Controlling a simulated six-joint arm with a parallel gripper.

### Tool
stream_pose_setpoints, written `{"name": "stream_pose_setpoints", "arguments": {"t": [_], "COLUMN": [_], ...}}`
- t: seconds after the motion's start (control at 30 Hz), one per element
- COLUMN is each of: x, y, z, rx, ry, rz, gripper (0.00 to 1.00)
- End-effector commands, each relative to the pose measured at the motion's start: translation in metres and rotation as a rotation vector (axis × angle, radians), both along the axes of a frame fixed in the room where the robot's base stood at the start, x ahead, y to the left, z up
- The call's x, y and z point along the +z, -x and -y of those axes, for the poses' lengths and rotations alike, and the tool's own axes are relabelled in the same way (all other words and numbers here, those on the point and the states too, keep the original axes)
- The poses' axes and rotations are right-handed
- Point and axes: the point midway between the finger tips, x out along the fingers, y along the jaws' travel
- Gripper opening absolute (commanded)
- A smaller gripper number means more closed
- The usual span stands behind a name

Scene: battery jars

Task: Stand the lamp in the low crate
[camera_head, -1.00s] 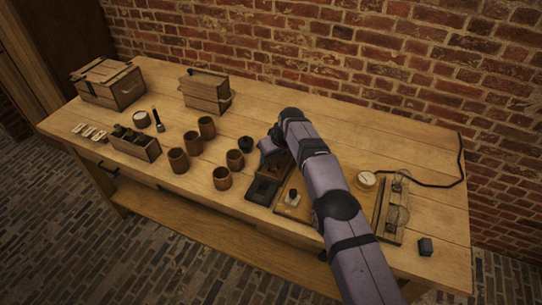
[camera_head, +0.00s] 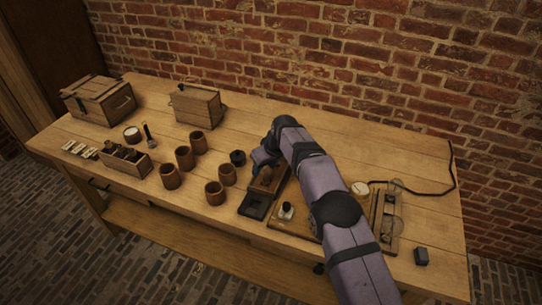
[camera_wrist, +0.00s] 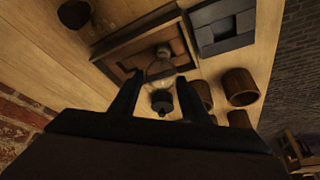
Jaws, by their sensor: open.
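The low crate (camera_head: 281,187), a shallow brown wooden tray, sits right of the cups and partly behind my arm. It also shows in the wrist view (camera_wrist: 108,66). The lamp, a clear glass bulb (camera_wrist: 160,72), appears over the crate's floor and near side in the wrist view, between my spread fingers. Its base and exact footing are hard to make out. I cannot pick the lamp out in the head view. My gripper (camera_wrist: 158,86) is open, above the crate's left end, with a finger on either side of the bulb. I see no clear contact.
A small black jar (camera_head: 237,157) stands just left of the crate. Several brown cups (camera_head: 215,193) stand farther left. A dark tray (camera_head: 254,206) adjoins the crate in front. A board with a small fitting (camera_head: 286,211) lies to the right. The table's back right is mostly clear.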

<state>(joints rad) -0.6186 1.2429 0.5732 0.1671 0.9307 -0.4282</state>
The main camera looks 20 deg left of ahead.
Motion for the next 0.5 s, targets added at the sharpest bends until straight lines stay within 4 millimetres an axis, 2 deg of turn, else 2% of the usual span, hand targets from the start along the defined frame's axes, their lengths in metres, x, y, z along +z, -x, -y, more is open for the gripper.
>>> {"name": "stream_pose_setpoints", "arguments": {"t": [0.5], "x": [0.063], "y": [0.017], "z": [0.024], "rx": [0.0], "ry": [0.0], "rz": [0.001], "gripper": [0.43]}}
